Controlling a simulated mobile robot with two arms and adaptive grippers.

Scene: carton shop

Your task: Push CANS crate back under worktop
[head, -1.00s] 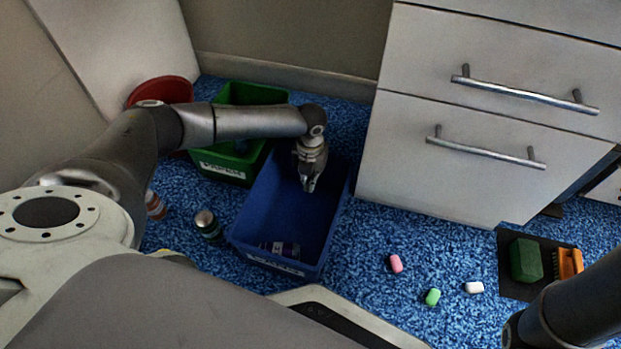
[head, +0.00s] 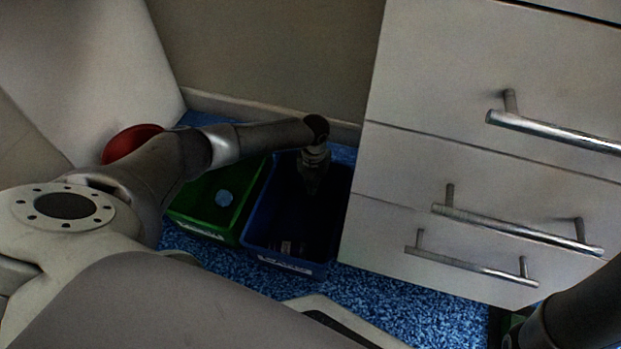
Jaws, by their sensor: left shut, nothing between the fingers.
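The blue crate (head: 250,224) stands on the blue speckled floor between a green crate and the white drawer unit. A pale label, too dark to read clearly, is on its near wall (head: 285,264). A can-like item (head: 287,247) lies inside near that wall. My left gripper (head: 311,188) points down into the far part of the blue crate, its fingers shut with nothing between them. Whether it touches the far wall cannot be told in the shadow. My right gripper is out of view; only the dark right arm shows at lower right.
The green crate (head: 178,214) stands close on the left, with a light blue round item (head: 224,198) in it. A red round container (head: 130,141) is behind my left arm. The drawer unit (head: 400,160), with bar handles, borders the right. Floor (head: 400,305) in front is clear.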

